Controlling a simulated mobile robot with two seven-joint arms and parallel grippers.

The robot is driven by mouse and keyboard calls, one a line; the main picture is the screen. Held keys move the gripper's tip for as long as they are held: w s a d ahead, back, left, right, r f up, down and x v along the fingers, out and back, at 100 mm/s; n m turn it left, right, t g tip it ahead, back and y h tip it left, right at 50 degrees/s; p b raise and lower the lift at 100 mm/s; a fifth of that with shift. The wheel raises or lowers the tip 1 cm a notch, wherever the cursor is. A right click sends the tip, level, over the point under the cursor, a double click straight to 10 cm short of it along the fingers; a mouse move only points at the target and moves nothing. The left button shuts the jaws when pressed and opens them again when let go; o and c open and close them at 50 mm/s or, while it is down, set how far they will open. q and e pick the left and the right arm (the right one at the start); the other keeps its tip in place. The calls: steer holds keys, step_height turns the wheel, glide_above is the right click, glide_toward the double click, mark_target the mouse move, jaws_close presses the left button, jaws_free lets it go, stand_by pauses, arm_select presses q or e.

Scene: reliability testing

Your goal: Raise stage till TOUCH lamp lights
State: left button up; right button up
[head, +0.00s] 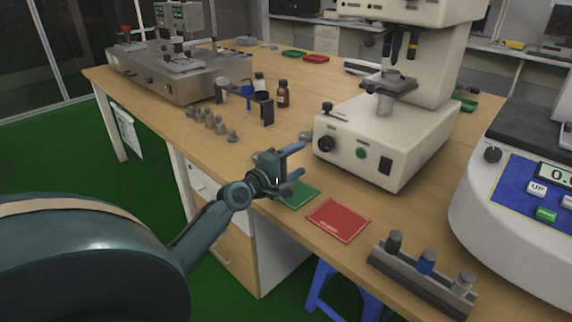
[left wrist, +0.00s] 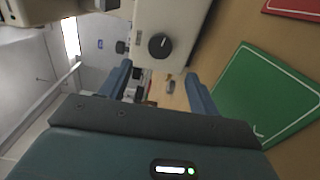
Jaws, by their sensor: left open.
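The off-white tester (head: 385,135) stands on the wooden bench, with its small round stage (head: 390,80) on a post under the indenter head (head: 400,45). A black knob (head: 326,143) is on its front left; in the left wrist view the knob (left wrist: 160,46) shows just beyond the fingertips. I cannot make out a lit TOUCH lamp. My left gripper (head: 299,160) is open and empty in front of the knob, apart from it. Its fingers (left wrist: 160,73) point towards the tester's knob side. My right gripper is not in view.
A green mat (head: 297,194) and a red mat (head: 338,221) lie near the front edge. A rack with several weights (head: 425,268) and another instrument (head: 530,200) stand at right. Small bottles (head: 283,94) and metal pieces (head: 212,122) stand left of the tester.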

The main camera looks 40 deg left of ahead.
arm_select(q)
steer(key=shift+s+a, duration=0.15)
steer(key=shift+s, duration=1.85)
